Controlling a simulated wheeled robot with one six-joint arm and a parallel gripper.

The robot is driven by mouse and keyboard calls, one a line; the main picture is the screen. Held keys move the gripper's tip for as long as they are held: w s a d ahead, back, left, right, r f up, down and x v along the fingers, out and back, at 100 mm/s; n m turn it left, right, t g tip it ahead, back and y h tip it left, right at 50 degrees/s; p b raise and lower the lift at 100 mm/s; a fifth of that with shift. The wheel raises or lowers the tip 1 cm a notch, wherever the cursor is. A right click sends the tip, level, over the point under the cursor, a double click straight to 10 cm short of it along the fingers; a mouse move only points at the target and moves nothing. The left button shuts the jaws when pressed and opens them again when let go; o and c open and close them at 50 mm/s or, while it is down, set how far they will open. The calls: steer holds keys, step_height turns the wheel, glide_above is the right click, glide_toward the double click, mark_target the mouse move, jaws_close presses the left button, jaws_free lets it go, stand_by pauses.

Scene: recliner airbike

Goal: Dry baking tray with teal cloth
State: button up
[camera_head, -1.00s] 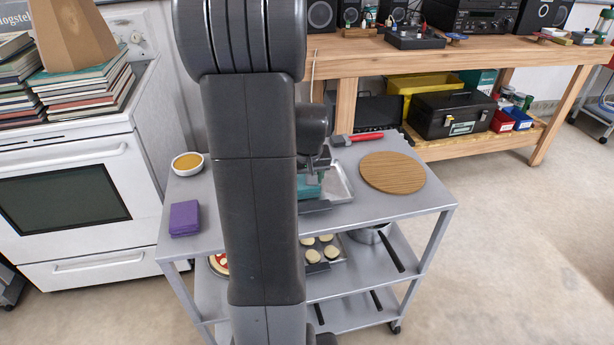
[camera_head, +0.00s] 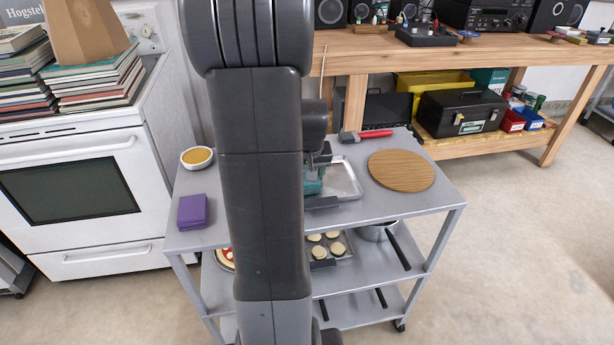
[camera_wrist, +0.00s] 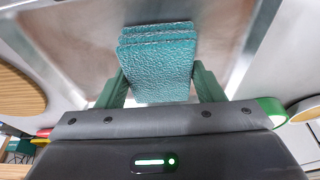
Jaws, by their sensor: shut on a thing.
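The metal baking tray (camera_head: 345,180) lies on the top shelf of the grey cart, partly hidden behind my arm in the head view. In the wrist view the tray (camera_wrist: 225,38) fills the upper middle. The folded teal cloth (camera_wrist: 158,62) is between the two green fingers of my gripper (camera_wrist: 160,85), over the tray's inner surface. My gripper is shut on the cloth. In the head view a bit of the cloth (camera_head: 313,186) shows beside my arm at the tray's left part. I cannot tell whether the cloth presses on the tray.
On the cart top (camera_head: 260,237) are a purple folded cloth (camera_head: 192,211), a bowl of yellow-brown contents (camera_head: 197,157), a red-handled tool (camera_head: 372,134) and a round wooden board (camera_head: 401,171). A stove (camera_head: 75,190) stands left and a wooden workbench (camera_head: 440,62) behind.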

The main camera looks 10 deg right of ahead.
steer(key=shift+w+d, duration=0.1)
steer(key=shift+w, duration=0.5)
steer(key=shift+s, duration=1.55)
steer(key=shift+w, duration=1.55)
steer(key=shift+s+f, duration=0.15)
steer(key=shift+s, duration=1.45)
steer(key=shift+w+r, duration=0.2)
steer(key=shift+w, duration=1.45)
steer(key=shift+r, duration=0.1)
